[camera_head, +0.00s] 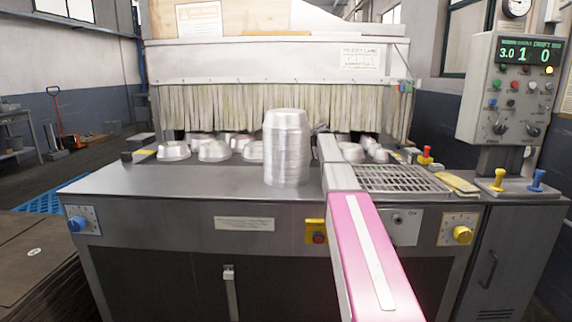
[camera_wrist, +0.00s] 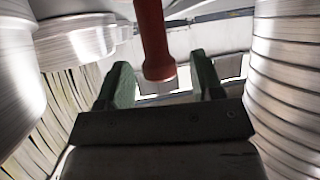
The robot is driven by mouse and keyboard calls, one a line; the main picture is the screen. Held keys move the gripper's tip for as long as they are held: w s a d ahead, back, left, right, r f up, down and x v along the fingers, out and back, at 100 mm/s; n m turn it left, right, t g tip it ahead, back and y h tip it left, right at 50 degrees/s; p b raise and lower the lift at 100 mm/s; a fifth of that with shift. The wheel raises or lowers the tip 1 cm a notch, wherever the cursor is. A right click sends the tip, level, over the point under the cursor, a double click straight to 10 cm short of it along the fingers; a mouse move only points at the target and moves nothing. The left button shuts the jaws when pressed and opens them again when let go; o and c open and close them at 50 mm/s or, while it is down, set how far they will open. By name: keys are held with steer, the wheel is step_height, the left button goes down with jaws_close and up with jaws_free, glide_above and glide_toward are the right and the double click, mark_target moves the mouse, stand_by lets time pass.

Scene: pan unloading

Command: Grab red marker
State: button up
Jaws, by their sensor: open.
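In the wrist view a red rod with a rounded end, which looks like the red marker (camera_wrist: 154,40), comes down from the top edge. Its end lies between the tips of my gripper (camera_wrist: 162,82). The two green fingers are spread, one on each side of the rod, with gaps visible. The rod's other end is out of view. In the head view my white and pink arm reaches over the machine's front, and my gripper is hidden or too small to make out beside the tall pan stack. A small red-topped piece (camera_head: 425,154) stands at the right of the machine; I cannot tell whether it is the same thing.
A tall stack of metal pans (camera_head: 286,150) stands close left of my arm. Several single pans lie before the strip curtain (camera_head: 220,105). A grate (camera_head: 400,179) lies right of my arm. Yellow (camera_head: 498,179) and blue (camera_head: 536,180) pieces stand below the control box (camera_head: 512,88).

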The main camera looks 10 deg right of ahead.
steer(key=shift+a+f, duration=0.25)
steer(key=shift+a, duration=0.15)
jaws_close()
steer(key=shift+r, duration=0.1)
